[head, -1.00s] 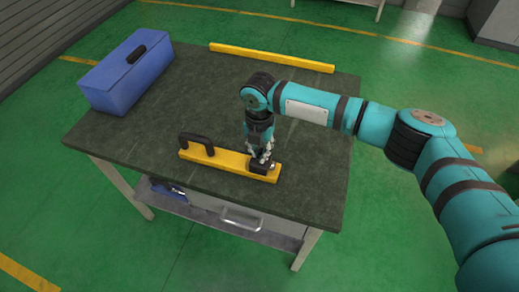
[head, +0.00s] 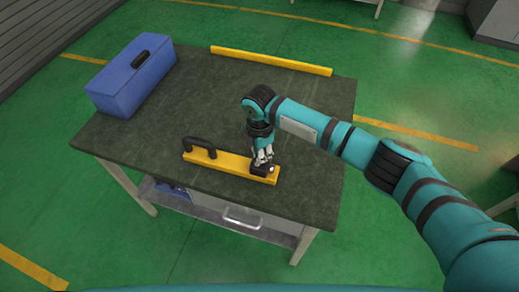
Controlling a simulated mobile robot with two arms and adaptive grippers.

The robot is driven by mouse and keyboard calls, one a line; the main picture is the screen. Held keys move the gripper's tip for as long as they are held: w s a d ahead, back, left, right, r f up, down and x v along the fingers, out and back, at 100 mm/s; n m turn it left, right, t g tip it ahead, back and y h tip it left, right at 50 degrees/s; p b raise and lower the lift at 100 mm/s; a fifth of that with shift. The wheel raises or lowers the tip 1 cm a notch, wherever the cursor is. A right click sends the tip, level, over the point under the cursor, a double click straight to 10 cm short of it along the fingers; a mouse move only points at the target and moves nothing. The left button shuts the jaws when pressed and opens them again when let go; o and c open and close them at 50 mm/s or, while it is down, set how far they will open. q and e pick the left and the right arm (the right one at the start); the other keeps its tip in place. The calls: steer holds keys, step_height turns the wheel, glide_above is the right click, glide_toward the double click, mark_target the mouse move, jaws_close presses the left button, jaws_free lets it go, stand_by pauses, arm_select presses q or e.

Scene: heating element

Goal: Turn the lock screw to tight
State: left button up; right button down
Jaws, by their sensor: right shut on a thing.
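A yellow bar (head: 228,163) with a black handle (head: 200,146) at its left end lies on the table near the front edge. A small dark block, the lock screw part (head: 262,171), sits at the bar's right end. My right gripper (head: 262,163) points down at the dark block from above and is shut on it. The fingers hide part of the block, so the screw's turn cannot be read. My left gripper is not in view.
The dark table (head: 300,105) is mostly clear. A blue toolbox (head: 130,78) stands at its back left corner. Another yellow bar (head: 270,61) lies along the back edge. A drawer and shelf show below the front.

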steer(key=m+p, duration=0.1)
steer(key=m, duration=0.1)
steer(key=m+p, duration=0.2)
steer(key=m, duration=0.1)
steer(key=shift+r+m, duration=0.25)
steer(key=shift+m, duration=0.05)
steer(key=shift+f+m+p, duration=0.15)
steer(key=shift+m+p, duration=1.3)
steer(key=shift+m, duration=0.75)
steer(key=c, duration=1.4)
jaws_free()
step_height(320, 180, up, 12)
